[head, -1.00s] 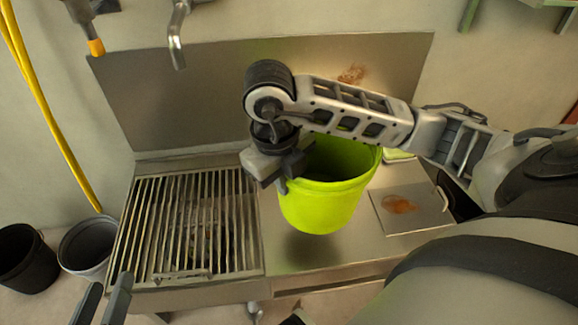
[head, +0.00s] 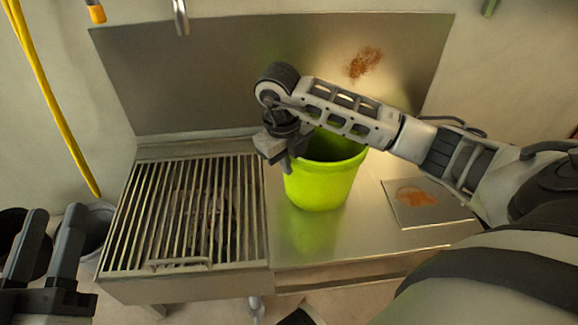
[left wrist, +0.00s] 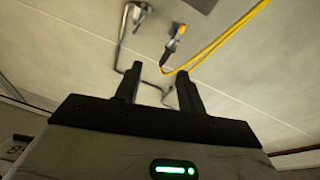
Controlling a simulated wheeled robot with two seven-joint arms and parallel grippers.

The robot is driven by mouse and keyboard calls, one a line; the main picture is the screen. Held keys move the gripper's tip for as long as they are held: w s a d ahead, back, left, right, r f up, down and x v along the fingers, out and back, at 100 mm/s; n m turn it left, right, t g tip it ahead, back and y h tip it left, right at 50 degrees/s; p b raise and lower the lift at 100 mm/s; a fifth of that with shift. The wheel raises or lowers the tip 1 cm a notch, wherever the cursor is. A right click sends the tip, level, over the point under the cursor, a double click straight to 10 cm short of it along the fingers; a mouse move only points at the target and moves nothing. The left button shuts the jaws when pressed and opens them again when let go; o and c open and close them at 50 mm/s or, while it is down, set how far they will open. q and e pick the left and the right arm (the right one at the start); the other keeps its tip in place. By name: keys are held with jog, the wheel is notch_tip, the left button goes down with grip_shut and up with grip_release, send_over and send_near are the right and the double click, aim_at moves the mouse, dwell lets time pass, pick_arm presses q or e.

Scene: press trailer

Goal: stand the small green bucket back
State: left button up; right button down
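The small green bucket (head: 322,184) is upright over the bare steel top (head: 300,245), right of the grate. Its base is at or very close to the steel; I cannot tell if it bears on it. My right gripper (head: 287,164) is at the bucket's left rim and appears shut on it, its fingertips partly hidden. My right forearm crosses over the bucket and hides part of its far rim. My left gripper (head: 56,210) is open and empty at the lower left, away from the bucket; it also shows in the left wrist view (left wrist: 159,74).
A slatted metal grate (head: 185,215) lies left of the bucket. A flat plate with a rusty stain (head: 428,203) lies to its right. A steel splashback (head: 220,80) rises behind. A grey bucket (head: 97,228) stands on the floor at left, below a yellow hose (head: 50,100).

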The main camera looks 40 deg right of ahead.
jog(key=c, duration=2.1)
grip_release()
jog(key=shift+f, duration=0.1)
jog(key=o, duration=0.4)
